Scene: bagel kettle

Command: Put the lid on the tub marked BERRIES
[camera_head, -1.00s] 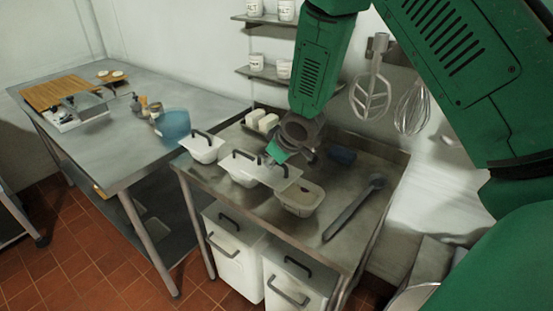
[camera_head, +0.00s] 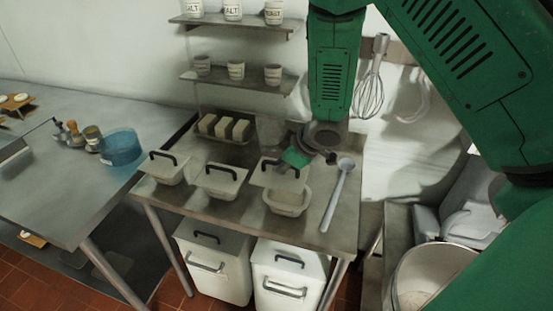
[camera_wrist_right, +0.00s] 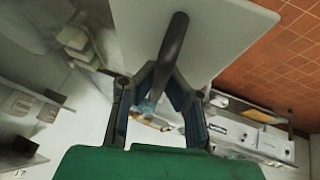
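Three pale tubs stand in a row on the steel table: a left tub (camera_head: 165,178) and a middle tub (camera_head: 218,192), both covered by lids with black handles, and a right tub (camera_head: 288,207), open at the front. No marking on the tubs is readable, so I cannot tell which says BERRIES. My right gripper (camera_head: 300,160) is shut on the handle of a pale lid (camera_head: 268,178). This lid is above the back part of the right tub, apparently raised. In the right wrist view the black handle (camera_wrist_right: 174,45) sits between the fingertips. My left gripper is not in view.
A long grey spoon (camera_head: 338,190) lies right of the right tub. A tray of pale blocks (camera_head: 222,128) stands behind the tubs. Shelves with cups (camera_head: 236,72) and a hanging whisk (camera_head: 369,95) are on the wall. White bins (camera_head: 213,262) stand below.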

